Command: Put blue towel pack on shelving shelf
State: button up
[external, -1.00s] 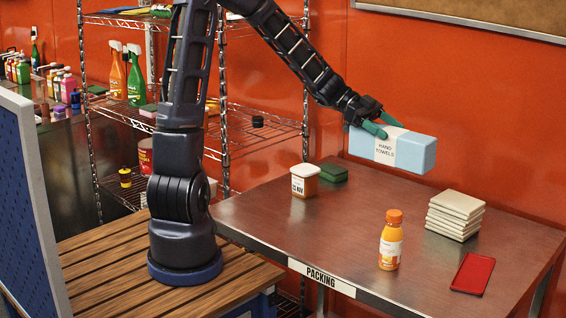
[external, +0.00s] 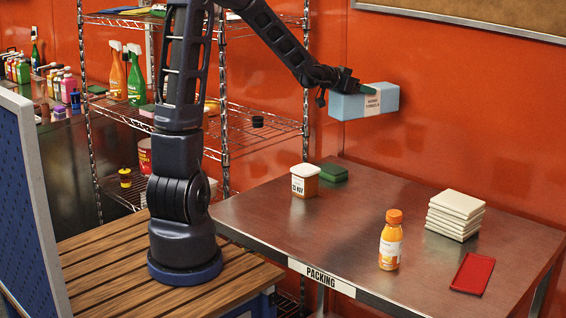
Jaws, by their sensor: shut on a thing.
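The blue towel pack (external: 352,105), a light blue box with a white "hand towels" label, is held in the air above the back of the packing table. The wire shelving (external: 262,138) stands at the left behind my arm, with several levels. The pack is to the right of the shelving and apart from it.
The packing table (external: 300,228) holds a white-labelled tub (external: 305,181), a green block (external: 332,172), an orange bottle (external: 391,240), stacked pale tiles (external: 455,215) and a red tray (external: 472,273). Spray bottles (external: 135,75) and a small black item (external: 257,121) stand on the shelving's middle level, with free room between.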

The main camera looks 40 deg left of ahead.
jog(key=a, duration=0.1)
jog(key=a+n+y, duration=0.2)
jog(key=shift+w+a+f+t, duration=0.3)
jog(key=shift+a, duration=0.05)
jog(key=shift+w+a+f+n+y, duration=0.2)
jog(key=shift+f+n+y, duration=0.35)
jog(key=shift+y, duration=0.35)
jog(key=shift+r, duration=0.1)
dwell(0.7)
